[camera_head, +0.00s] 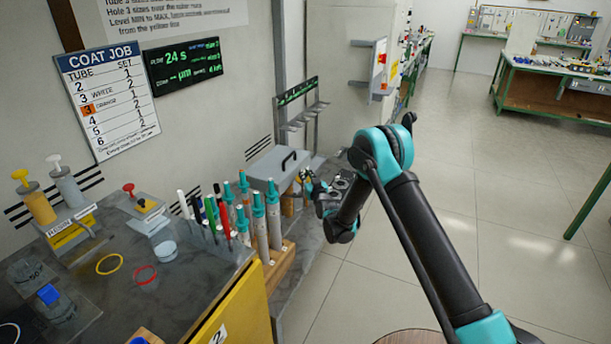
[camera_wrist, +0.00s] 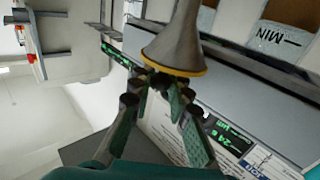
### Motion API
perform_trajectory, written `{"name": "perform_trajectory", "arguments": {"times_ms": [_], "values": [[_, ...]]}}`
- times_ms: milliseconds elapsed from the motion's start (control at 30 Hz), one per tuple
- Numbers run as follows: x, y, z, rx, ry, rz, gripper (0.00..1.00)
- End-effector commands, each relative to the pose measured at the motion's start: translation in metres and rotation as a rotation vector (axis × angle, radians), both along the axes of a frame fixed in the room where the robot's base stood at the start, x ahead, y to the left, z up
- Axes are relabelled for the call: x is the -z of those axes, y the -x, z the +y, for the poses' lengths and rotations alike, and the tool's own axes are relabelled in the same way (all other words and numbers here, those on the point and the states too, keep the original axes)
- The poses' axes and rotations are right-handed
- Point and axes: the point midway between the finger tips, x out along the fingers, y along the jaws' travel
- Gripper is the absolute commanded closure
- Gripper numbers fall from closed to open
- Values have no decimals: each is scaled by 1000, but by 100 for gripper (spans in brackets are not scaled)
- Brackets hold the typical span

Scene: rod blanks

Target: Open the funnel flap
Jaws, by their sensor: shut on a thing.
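A grey metal funnel (camera_wrist: 178,38) with a yellow rim fills the upper middle of the wrist view. My gripper (camera_wrist: 160,84) is at this rim, its teal and black fingers converging there. It is shut on a small dark part at the rim; I cannot tell whether that is the flap, and the fingers hide most of it. In the head view my gripper (camera_head: 310,188) is beyond the rod rack, right of a grey box with a black handle (camera_head: 278,167). The funnel cannot be made out there.
Several teal-topped rods (camera_head: 259,215) stand in a wooden rack beside coloured pens on the dark bench. A yellow panel (camera_head: 238,312) edges the bench front. A clear strip marked MIN (camera_wrist: 275,38) shows in the wrist view. The floor to the right (camera_head: 480,205) is open.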

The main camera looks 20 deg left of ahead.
Motion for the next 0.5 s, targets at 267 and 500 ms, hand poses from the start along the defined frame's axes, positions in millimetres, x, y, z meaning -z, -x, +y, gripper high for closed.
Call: {"name": "perform_trajectory", "arguments": {"times_ms": [267,500], "values": [[-4,-2,0,-1,-4,81,100],[-9,-7,-1,8,-18,257,100]]}}
